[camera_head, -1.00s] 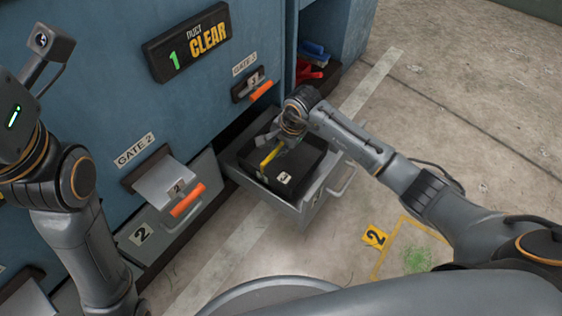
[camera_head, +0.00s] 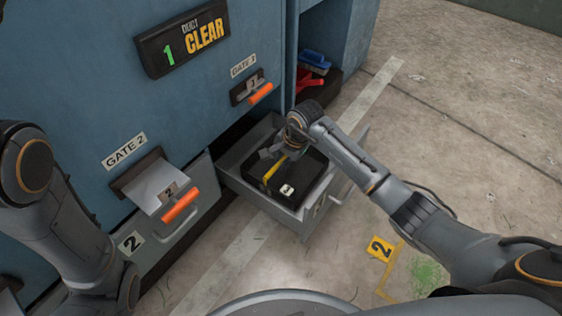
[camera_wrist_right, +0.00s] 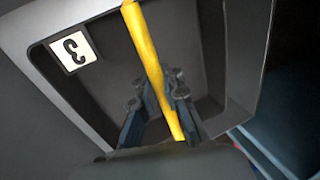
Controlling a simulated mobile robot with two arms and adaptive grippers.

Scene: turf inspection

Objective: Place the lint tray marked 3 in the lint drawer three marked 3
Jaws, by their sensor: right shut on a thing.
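The lint tray (camera_head: 308,172) is black with a yellow handle bar and a white label at its near corner. In the right wrist view the label on the tray (camera_wrist_right: 75,50) reads 3. The tray sits inside an open grey drawer (camera_head: 300,219), whose front label is too oblique to read. My right gripper (camera_head: 272,163) is over the tray, shut on its yellow handle. In the right wrist view the fingers of my right gripper (camera_wrist_right: 157,110) lie on both sides of the bar. My left arm shows at the left edge, but its gripper is out of view.
A blue cabinet carries a dust display (camera_head: 183,38) reading 1 CLEAR and orange-handled gates, including gate 2 (camera_head: 160,188). A closed drawer marked 2 (camera_head: 150,250) is to the left. A shelf holds red and blue items (camera_head: 312,72). Open floor lies right.

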